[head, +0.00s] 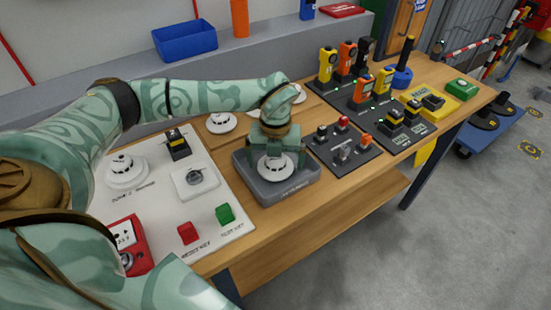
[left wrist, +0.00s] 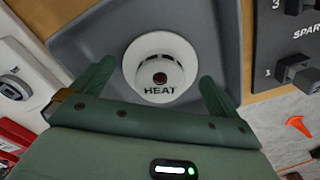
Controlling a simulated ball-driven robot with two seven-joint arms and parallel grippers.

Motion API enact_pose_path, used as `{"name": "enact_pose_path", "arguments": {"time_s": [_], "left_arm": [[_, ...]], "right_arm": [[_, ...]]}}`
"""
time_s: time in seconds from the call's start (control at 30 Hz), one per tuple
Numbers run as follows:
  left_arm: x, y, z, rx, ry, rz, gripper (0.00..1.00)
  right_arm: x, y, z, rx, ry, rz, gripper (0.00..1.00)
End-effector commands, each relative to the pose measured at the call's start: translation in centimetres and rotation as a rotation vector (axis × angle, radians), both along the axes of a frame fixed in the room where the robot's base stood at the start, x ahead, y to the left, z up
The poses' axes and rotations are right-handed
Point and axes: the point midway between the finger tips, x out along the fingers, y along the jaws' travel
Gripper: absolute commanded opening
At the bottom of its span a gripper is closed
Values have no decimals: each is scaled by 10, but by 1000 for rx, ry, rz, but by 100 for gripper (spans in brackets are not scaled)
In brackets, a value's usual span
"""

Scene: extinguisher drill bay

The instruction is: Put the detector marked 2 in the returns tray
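A white round detector lettered HEAT (left wrist: 158,70) sits in the grey tray (left wrist: 85,30); the head view also shows this detector (head: 275,167) and the tray (head: 290,196). No number 2 is readable on it. My left gripper (head: 275,150) is over the tray, its fingers apart on either side of the detector, with a gap visible in the left wrist view (left wrist: 157,78). Other white detectors are on the white board (head: 124,170), behind the tray (head: 220,122) and beside my left wrist (head: 297,92); their marks cannot be read. My right gripper is not in view.
The white board (head: 150,205) left of the tray carries a red block (head: 188,233) and a green block (head: 225,214). Dark panels with small parts (head: 345,150) stand to the right. A blue bin (head: 185,42) is on the ledge behind. The bench's front edge is close to the tray.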

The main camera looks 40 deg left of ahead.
Motion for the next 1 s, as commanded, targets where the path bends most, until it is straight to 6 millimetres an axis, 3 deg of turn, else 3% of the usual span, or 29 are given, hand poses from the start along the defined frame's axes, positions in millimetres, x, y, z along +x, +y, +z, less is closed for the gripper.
{"name": "enact_pose_path", "arguments": {"time_s": [0.17, 0.27, 0.5, 0.7, 1.0], "left_arm": [[0, 0, 3, 0, 0, 0, 100], [0, 0, 17, 0, -4, -1, 100], [1, 0, 74, 0, -6, -1, 100], [1, 0, 111, -1, -3, 0, 100], [0, 0, 124, 0, 0, 0, 100]], "right_arm": [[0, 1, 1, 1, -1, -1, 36], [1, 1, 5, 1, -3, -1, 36], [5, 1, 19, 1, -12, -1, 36], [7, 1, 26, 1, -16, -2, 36], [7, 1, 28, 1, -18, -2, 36]]}}
